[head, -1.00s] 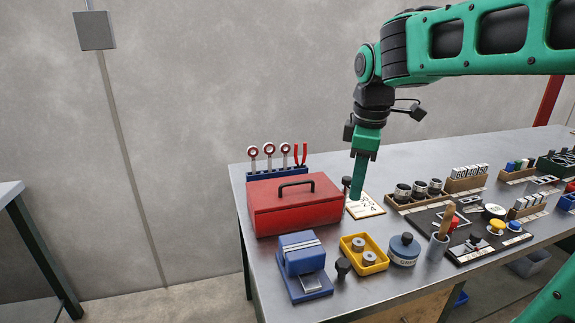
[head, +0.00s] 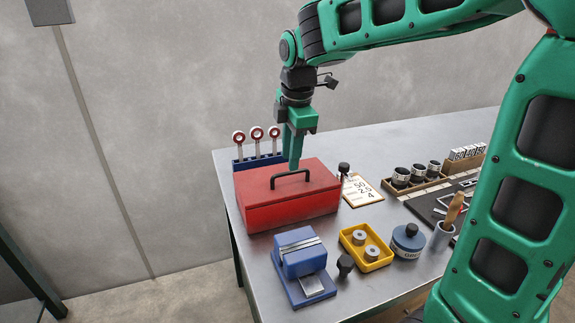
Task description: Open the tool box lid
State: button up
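The red tool box (head: 285,208) stands near the left end of the metal table. Its lid is closed, with a black handle (head: 290,176) on top. My gripper (head: 293,166) points down over the tool box, with its green fingertips close to the handle at the back of the lid. From this angle I cannot tell whether the fingers touch the handle or the lid. Two finger parts show with a narrow gap between them higher up, but the tips overlap in this view. Nothing is seen held in the gripper.
A blue rack with ring-ended tools (head: 257,140) stands behind the tool box. In front are a blue device (head: 302,262) and a yellow tray (head: 366,248) with metal spools. A card (head: 361,190) and a row of small jars (head: 418,174) are to the right.

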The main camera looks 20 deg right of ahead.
aim_at(289, 173)
jog(key=shift+w+f, duration=0.15)
jog(key=shift+f, duration=0.75)
jog(key=shift+w+f, duration=0.15)
jog(key=shift+f, duration=0.75)
jog(key=shift+c, duration=0.7)
grip_shut()
jog(key=shift+r, duration=0.1)
